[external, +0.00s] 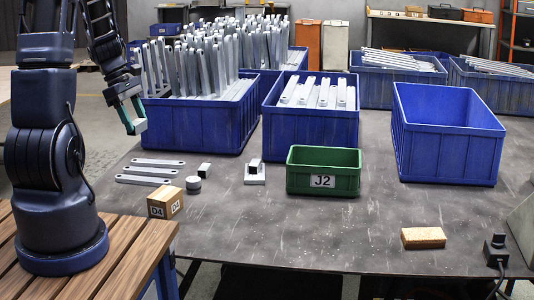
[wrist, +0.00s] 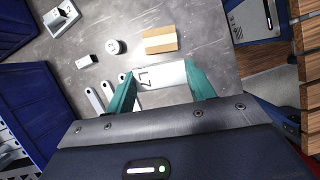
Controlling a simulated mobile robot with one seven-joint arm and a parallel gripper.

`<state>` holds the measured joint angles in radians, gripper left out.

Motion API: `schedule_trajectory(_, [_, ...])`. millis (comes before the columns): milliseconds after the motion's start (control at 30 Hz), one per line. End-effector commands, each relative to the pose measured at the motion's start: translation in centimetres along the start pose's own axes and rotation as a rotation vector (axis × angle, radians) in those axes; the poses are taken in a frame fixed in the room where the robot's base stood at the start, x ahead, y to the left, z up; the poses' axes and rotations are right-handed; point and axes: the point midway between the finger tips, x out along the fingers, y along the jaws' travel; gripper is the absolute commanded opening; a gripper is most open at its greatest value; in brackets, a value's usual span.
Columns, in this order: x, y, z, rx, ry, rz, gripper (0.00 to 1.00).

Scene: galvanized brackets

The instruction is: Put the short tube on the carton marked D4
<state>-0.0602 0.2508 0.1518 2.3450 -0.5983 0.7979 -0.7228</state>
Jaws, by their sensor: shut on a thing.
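My gripper (external: 131,114) has teal fingers and is shut on a short pale grey piece (wrist: 160,77), which looks like the short tube. A dark angular mark shows on its face. I hold it in the air, left of the blue bins. The carton marked D4 (external: 165,203) is a small brown box on the table's near left edge, below and to the right of my gripper. Its bare tan top (wrist: 160,40) lies just beyond the held piece in the wrist view.
A grey round piece (external: 193,184) and a small dark-ended block (external: 205,170) stand beside the carton. Flat bars (external: 150,170) lie behind it. A green bin marked J2 (external: 323,170) stands mid-table, and a sponge-like block (external: 423,238) lies at the front right. Blue bins (external: 200,125) line the back.

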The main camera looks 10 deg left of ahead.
Motion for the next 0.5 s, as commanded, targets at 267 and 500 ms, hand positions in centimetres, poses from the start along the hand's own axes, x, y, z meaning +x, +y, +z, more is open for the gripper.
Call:
schedule_trajectory(267, [-0.2, 0.6, 6.7, 0.19, 0.011, -0.08, 0.3])
schedule_trajectory(500, [2.3, 0.5, 6.4, 0.212, 0.012, -0.096, 0.3])
